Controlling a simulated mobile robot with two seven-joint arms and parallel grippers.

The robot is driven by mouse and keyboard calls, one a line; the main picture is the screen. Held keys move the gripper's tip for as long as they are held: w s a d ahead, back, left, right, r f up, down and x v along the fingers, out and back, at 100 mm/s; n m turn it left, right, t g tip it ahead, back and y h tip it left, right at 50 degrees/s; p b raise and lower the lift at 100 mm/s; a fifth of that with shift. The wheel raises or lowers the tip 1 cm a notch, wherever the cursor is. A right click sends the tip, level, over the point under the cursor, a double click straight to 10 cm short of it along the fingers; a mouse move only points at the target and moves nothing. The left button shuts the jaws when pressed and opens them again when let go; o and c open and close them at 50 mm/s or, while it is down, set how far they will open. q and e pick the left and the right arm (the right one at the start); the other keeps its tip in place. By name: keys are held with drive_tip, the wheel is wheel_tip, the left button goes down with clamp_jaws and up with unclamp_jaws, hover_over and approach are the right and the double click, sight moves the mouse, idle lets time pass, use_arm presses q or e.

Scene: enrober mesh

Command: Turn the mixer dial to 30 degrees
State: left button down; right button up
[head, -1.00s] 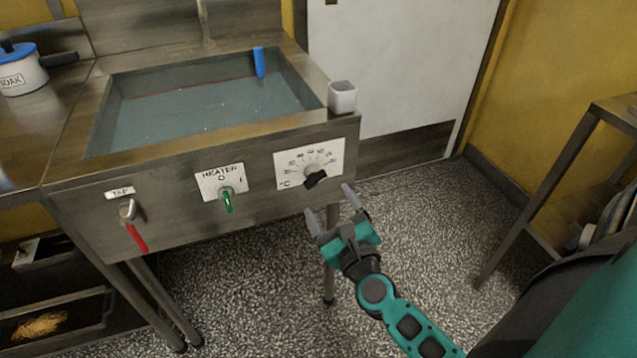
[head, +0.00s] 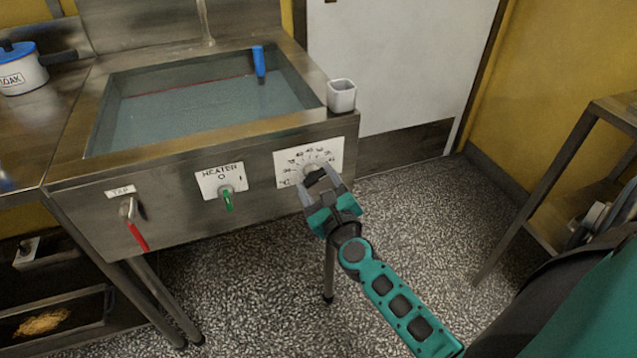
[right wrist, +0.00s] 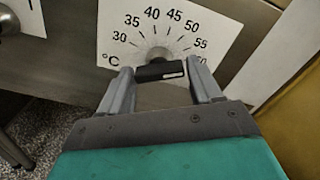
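The mixer dial is a black bar-shaped knob (head: 314,178) on a white temperature plate (head: 337,150) at the right of the sink front. In the right wrist view the knob (right wrist: 158,71) lies nearly level, with its white mark at the right end, toward the top of the scale. The 30 is at the left. My right gripper (head: 317,181) is open, with one finger at each end of the knob; it also shows in the right wrist view (right wrist: 161,76). I cannot tell whether the fingers touch it. My left gripper is out of view.
The heater switch (head: 227,196) with a green lever and the tap (head: 132,221) with a red lever are left of the dial. A grey cup (head: 341,95) stands on the sink corner above it. A metal rack (head: 560,170) is at the right; the floor between is clear.

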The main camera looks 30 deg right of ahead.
drive_tip(key=c, duration=0.7)
